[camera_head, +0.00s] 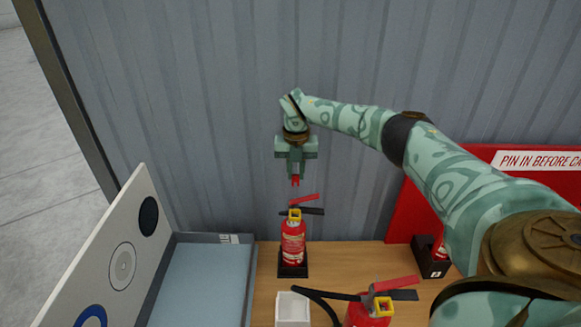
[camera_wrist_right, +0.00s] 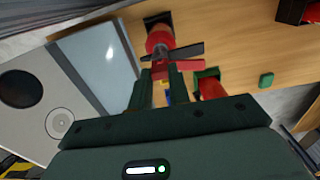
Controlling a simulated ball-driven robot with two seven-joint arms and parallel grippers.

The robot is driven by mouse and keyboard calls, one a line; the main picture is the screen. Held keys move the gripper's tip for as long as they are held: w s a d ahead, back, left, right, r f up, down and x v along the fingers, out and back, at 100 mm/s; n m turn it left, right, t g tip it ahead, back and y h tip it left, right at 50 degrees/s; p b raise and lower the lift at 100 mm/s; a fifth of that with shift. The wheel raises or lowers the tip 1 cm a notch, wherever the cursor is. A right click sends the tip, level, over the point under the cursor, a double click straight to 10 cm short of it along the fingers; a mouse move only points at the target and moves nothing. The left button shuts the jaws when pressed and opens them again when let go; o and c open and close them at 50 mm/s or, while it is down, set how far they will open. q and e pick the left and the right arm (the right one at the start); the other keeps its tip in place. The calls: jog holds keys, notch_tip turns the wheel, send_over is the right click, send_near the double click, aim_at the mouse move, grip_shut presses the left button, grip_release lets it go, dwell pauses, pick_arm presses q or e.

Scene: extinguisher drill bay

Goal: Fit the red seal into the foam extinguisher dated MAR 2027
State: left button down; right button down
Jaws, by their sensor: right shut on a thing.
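My right gripper (camera_head: 296,172) is shut on the red seal (camera_head: 295,181), a small red piece at its fingertips, held pointing down. It hangs above a red extinguisher (camera_head: 293,243) with a yellow collar and black lever, upright on a black base; a gap shows between seal and extinguisher in the head view. In the right wrist view, my fingers (camera_wrist_right: 159,78) overlap that extinguisher (camera_wrist_right: 159,42), and the seal is hard to separate from its red parts. A second extinguisher (camera_head: 366,314), also with a yellow collar, stands nearer, partly cut off. I cannot read any date. My left gripper is out of view.
A small white box (camera_head: 292,309) stands on the wooden table (camera_head: 264,290). A blue-grey tray (camera_head: 205,285) and a white board with circles (camera_head: 118,250) are at the left. A black holder (camera_head: 430,262) with something red and a red sign panel stand at the right. A grey wall rises behind.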

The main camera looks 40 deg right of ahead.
aim_at(295, 181)
jog(key=shift+f, duration=0.35)
jog(key=shift+f+b, duration=0.85)
jog(key=shift+b, duration=0.2)
jog(key=shift+f+b, duration=1.5)
jog(key=shift+f, duration=0.65)
jog(key=shift+p, duration=0.5)
